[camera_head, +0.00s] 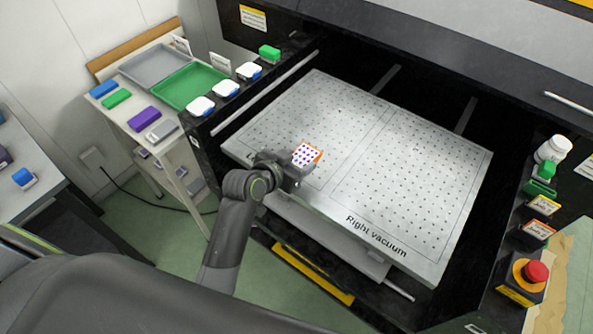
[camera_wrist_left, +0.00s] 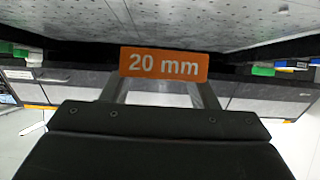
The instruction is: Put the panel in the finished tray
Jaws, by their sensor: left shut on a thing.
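The panel (camera_head: 307,154) is a small white square with purple dots and an orange edge. My left gripper (camera_head: 297,168) is shut on it, and it appears just over the near-left part of the perforated vacuum table. In the left wrist view the panel's orange side (camera_wrist_left: 164,65) reads "20 mm" and sits between the two fingers. A green tray (camera_head: 213,101) and a grey tray (camera_head: 181,57) lie on the side table at upper left. Both look empty. The small cards behind them are too small to read. My right gripper is not in view.
The vacuum table (camera_head: 432,217) is otherwise bare. Coloured blocks (camera_head: 143,117) lie in front of the trays. A red stop button (camera_head: 535,271) stands at right.

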